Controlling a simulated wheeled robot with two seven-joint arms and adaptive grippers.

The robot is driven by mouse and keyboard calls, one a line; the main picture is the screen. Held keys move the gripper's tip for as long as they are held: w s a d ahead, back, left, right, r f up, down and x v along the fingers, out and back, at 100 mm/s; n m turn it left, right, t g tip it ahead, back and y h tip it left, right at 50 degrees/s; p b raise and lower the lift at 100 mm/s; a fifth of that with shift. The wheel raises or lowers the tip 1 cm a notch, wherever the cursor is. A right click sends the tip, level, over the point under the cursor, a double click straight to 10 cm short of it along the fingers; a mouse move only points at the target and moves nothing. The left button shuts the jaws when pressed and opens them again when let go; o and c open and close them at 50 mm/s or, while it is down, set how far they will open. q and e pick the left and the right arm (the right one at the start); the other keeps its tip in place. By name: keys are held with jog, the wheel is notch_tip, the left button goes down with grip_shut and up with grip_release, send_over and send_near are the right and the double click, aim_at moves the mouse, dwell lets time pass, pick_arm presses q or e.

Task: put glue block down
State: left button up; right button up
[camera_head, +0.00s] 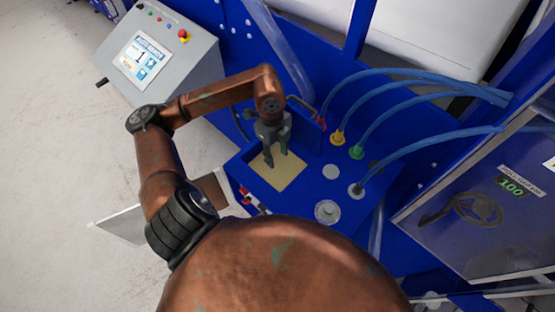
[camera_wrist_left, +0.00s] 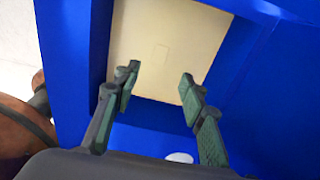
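My right gripper is in neither view.
A blue upright wall stands behind the square. Blue hoses (camera_head: 400,85) run to coloured fittings on its right. A round metal cap (camera_head: 327,211) sits on the blue top. A grey control box (camera_head: 160,55) with a screen stands at upper left.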

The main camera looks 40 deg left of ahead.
pick_arm(q)
notch_tip(320, 180, up, 9)
jog(key=b, duration=0.1)
jog(key=shift+a, duration=0.45)
